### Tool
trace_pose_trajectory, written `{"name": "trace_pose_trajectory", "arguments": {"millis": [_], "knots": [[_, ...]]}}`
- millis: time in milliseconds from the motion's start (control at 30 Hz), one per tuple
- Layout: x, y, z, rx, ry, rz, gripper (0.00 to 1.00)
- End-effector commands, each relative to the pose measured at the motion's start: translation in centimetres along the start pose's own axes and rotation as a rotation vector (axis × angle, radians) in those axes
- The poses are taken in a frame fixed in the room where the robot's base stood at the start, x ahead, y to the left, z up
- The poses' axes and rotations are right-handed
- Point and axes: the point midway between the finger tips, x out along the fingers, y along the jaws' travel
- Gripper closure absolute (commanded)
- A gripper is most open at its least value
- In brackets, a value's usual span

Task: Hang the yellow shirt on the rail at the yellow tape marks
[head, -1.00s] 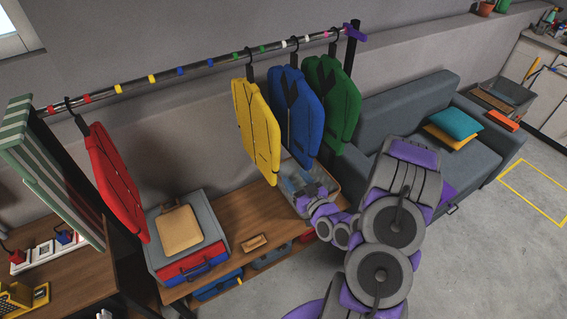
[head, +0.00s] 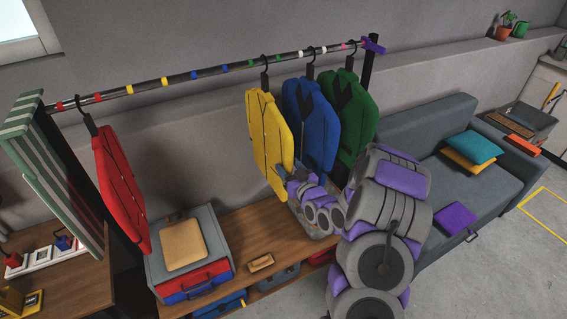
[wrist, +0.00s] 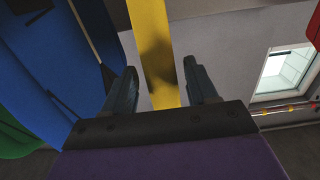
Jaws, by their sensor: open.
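The yellow shirt (head: 268,130) hangs by a dark hook from the rail (head: 213,71), left of the blue shirt. Two yellow tape marks (head: 129,90) (head: 163,82) are on the rail further left, between the red shirt and the yellow shirt. My gripper (wrist: 160,72) is open. In the wrist view the yellow shirt (wrist: 153,45) shows edge-on between its two fingers, with space on both sides. In the head view my gripper is by the shirt's lower right edge, its fingertips hard to make out.
The blue shirt (head: 309,120) and green shirt (head: 351,115) hang close on the right; the red shirt (head: 120,185) hangs at the left. Below are a bench (head: 235,228) with a case (head: 190,260) and an open bin (head: 318,222). A sofa (head: 430,190) is at right.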

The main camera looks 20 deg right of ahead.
Motion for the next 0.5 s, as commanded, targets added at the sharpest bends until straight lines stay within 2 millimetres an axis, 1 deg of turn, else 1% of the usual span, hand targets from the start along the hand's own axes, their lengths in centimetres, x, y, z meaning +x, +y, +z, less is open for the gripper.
{"name": "trace_pose_trajectory", "arguments": {"millis": [33, 200, 333, 500], "knots": [[0.8, -0.2, 0.0, 0.0, 0.003, -0.003, 0.43], [2.8, -0.1, 0.1, -0.001, 0.0, -0.002, 0.43], [3.6, -0.1, 0.1, 0.001, 0.0, -0.002, 0.43], [3.9, -0.1, 0.1, 0.002, -0.001, -0.001, 0.43]]}}
